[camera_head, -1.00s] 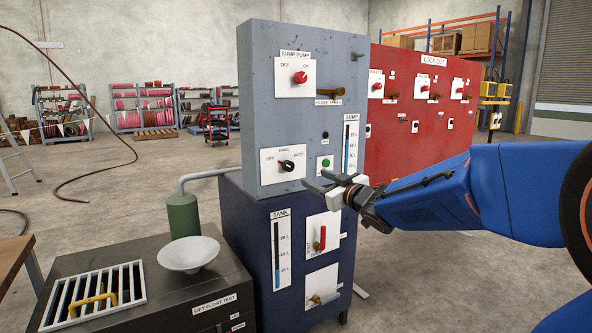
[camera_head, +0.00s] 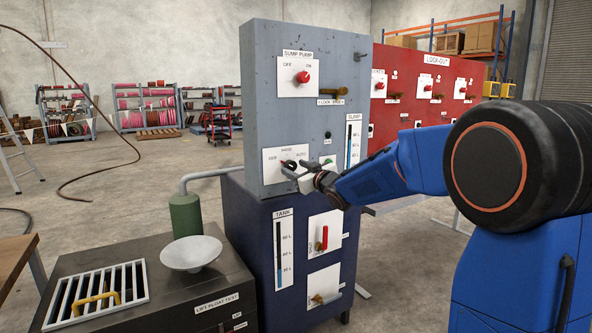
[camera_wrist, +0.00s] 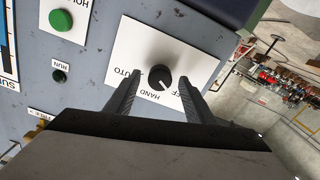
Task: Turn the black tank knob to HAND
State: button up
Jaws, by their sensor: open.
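The black knob (camera_head: 290,164) sits on a white plate (camera_head: 270,157) marked OFF, HAND and AUTO, low on the grey panel. My gripper (camera_head: 291,175) is at the plate and partly covers its lower right. In the wrist view the knob (camera_wrist: 160,77) lies between the tips of my two open fingers (camera_wrist: 160,80), with a gap on each side. Whether the tips reach around the knob or stop short of it, I cannot tell. A white mark on the knob points roughly between HAND and OFF in the wrist view.
A green button (camera_wrist: 61,20) and a dark RUN fitting (camera_wrist: 59,76) are beside the plate. The red SUMP PUMP knob (camera_head: 303,77) and a brass handle (camera_head: 332,94) are above. The blue TANK cabinet (camera_head: 262,240) with a red handle (camera_head: 322,238) stands below.

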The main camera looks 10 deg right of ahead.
jog(key=shift+w, duration=0.1)
jog(key=shift+c, duration=0.7)
jog(key=c, duration=0.9)
jog(key=shift+m, duration=0.4)
jog(key=m, duration=0.5)
jog(key=shift+m, duration=0.3)
jog(key=m, duration=0.5)
jog(key=shift+m, duration=0.3)
jog(key=o, duration=1)
